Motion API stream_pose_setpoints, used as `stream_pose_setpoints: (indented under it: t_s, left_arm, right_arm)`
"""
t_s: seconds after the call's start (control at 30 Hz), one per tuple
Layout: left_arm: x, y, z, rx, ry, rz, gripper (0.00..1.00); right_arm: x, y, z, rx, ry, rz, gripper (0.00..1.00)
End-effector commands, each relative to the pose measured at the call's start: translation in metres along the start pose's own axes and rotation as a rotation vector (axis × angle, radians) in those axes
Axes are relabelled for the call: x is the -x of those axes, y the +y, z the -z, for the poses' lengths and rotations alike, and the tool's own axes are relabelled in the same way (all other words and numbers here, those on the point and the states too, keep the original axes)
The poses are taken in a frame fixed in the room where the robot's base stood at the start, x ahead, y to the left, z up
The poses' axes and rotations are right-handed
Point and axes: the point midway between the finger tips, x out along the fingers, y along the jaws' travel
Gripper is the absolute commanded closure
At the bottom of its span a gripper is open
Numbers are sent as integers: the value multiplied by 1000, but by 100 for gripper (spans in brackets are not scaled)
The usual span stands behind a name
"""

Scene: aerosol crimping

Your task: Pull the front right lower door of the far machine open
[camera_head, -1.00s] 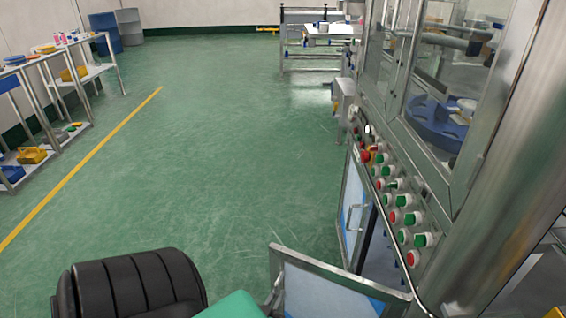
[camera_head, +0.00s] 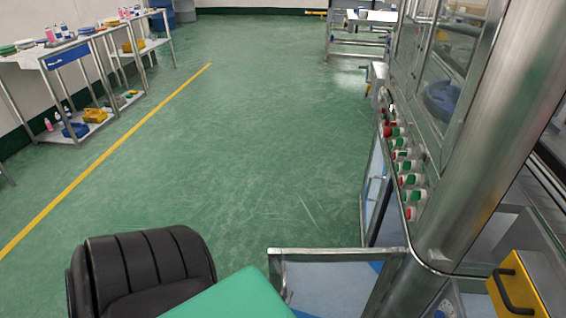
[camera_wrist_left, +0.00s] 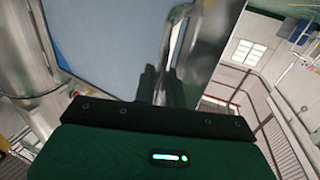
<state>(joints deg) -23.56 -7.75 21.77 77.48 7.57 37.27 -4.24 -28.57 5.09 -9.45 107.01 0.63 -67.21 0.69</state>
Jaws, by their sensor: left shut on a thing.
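The far machine's near lower door (camera_head: 335,254) stands swung out from the machine in the head view, a metal frame around a bluish panel. My left gripper's green body (camera_head: 235,297) is at its outer edge, beside the handle; the fingertips are hidden there. In the left wrist view, the dark fingers of my left gripper (camera_wrist_left: 160,84) are shut on the curved metal door handle (camera_wrist_left: 177,35), with the door panel (camera_wrist_left: 100,45) behind. My right gripper is not in view.
Another lower door (camera_head: 374,190) of the machine stands open farther along. A button panel (camera_head: 406,175) is above it. A thick metal post (camera_head: 490,130) and a yellow part with a black handle (camera_head: 520,290) are at right. Shelves (camera_head: 75,60) line the left; green floor (camera_head: 240,150) between is clear.

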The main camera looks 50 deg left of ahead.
Motion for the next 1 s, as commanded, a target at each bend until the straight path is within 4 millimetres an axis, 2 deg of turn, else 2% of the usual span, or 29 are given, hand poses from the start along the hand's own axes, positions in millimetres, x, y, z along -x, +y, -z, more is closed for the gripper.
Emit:
stream_pose_setpoints:
  t_s: [0.5, 0.53, 0.6, 1.0]
  left_arm:
    - [2, 4, 1, -1, 2, -5, 100]
    - [2, 4, 1, -1, 2, -5, 84]
    - [2, 4, 0, 0, 2, -5, 70]
    - [2, 4, 0, 0, 0, -5, 70]
  right_arm:
    - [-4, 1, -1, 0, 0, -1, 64]
    - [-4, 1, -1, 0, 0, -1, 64]
    - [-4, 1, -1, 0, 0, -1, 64]
    - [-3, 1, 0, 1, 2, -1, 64]
